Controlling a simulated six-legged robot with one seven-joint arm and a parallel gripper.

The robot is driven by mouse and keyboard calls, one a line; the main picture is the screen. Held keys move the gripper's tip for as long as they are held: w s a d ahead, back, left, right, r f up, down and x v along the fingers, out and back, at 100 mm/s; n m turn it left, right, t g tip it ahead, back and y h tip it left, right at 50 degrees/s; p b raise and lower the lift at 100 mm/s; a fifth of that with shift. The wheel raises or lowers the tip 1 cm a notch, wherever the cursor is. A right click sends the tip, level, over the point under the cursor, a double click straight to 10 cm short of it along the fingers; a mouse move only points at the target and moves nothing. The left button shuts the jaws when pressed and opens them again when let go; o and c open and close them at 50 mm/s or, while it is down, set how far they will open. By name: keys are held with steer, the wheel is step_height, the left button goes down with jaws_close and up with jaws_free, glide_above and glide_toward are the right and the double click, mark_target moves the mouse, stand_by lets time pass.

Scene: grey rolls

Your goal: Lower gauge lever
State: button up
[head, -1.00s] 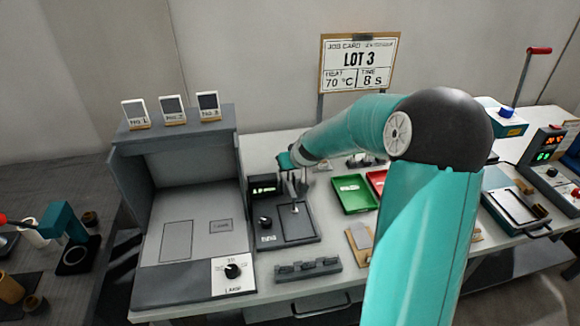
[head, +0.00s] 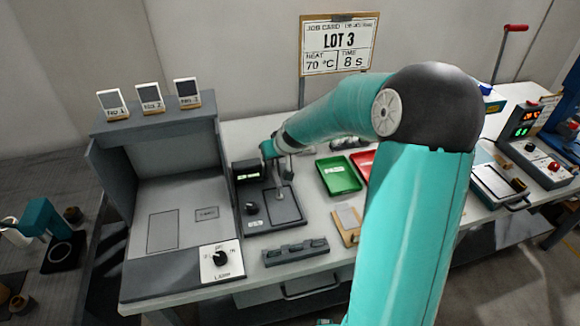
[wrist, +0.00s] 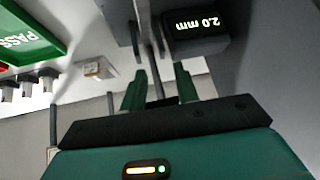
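The gauge is a dark device with a lit display (head: 248,170) and a flat dark base plate (head: 283,214). In the wrist view the display (wrist: 197,24) appears upside down and reads 2.0 mm. A thin dark bar (wrist: 156,82), likely the gauge lever, runs between my fingers; I cannot tell if they touch it. My gripper (wrist: 160,82) has two dark green fingers standing apart. In the head view my gripper (head: 272,150) is at the gauge's upper part, small and partly lost against it.
A green PASS tray (head: 338,176) and a red tray (head: 364,162) lie right of the gauge. A dark slotted rack (head: 296,252) sits in front. A grey lamp booth (head: 170,185) stands close on the left. My arm hides part of the bench's right side.

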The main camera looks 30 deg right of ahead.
steer(key=s+r, duration=0.5)
steer(key=s, duration=0.8)
stand_by(1.0)
steer(key=shift+r, duration=0.15)
stand_by(0.6)
